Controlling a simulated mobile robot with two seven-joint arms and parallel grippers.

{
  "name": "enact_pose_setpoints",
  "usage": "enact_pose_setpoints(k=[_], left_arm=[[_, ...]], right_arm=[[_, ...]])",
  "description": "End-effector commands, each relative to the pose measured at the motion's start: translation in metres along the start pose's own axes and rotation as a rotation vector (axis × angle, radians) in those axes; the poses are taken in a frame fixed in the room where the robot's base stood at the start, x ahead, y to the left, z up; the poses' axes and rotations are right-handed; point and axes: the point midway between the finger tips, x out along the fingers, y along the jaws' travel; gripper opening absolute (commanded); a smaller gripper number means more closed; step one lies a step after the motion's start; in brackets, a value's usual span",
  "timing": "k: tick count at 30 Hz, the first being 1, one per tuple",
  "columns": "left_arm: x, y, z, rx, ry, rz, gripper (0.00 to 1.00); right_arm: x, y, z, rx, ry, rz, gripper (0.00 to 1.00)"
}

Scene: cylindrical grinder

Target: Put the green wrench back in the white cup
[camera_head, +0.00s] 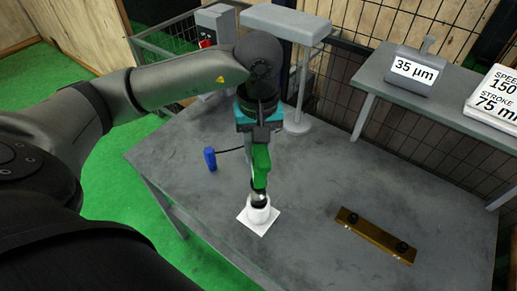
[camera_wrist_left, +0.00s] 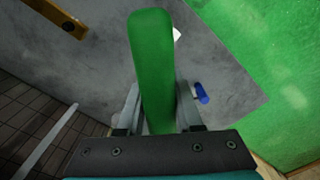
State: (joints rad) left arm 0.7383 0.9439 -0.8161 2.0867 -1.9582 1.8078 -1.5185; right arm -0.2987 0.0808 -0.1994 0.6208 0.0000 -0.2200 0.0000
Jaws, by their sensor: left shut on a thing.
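The green wrench (camera_head: 261,165) is in my left gripper (camera_head: 262,142), hanging roughly upright with its dark metal end down. The white cup (camera_head: 258,213) stands on a white square (camera_head: 265,227) on the grey table, directly below the wrench. The wrench's lower end is at the cup's mouth; I cannot tell how far inside it is. In the left wrist view the green handle (camera_wrist_left: 152,65) sits between the fingers and hides the cup, with a corner of the white square showing beside it. My right gripper is not in view.
A brass-coloured bar (camera_head: 376,235) with black knobs lies on the right of the table (camera_head: 330,170). A grey stand (camera_head: 297,115) is behind. A raised shelf with a "35 µm" display (camera_head: 413,72) is at right.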

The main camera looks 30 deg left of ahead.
Motion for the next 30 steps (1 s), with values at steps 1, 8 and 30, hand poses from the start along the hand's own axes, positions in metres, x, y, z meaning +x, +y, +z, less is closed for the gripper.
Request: enact_pose_setpoints(k=[1, 8, 30], left_arm=[[-0.0011, 0.0004, -0.0006, 0.0, 0.002, 0.002, 0.0], [-0.0008, 0.0004, -0.0006, 0.0, 0.002, 0.002, 0.0], [-0.001, 0.0004, -0.0002, 0.0, 0.002, 0.002, 0.0]], right_arm=[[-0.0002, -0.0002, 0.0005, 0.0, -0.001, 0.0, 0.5], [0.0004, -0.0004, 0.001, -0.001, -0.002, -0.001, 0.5], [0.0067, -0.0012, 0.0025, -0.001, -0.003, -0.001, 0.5]])
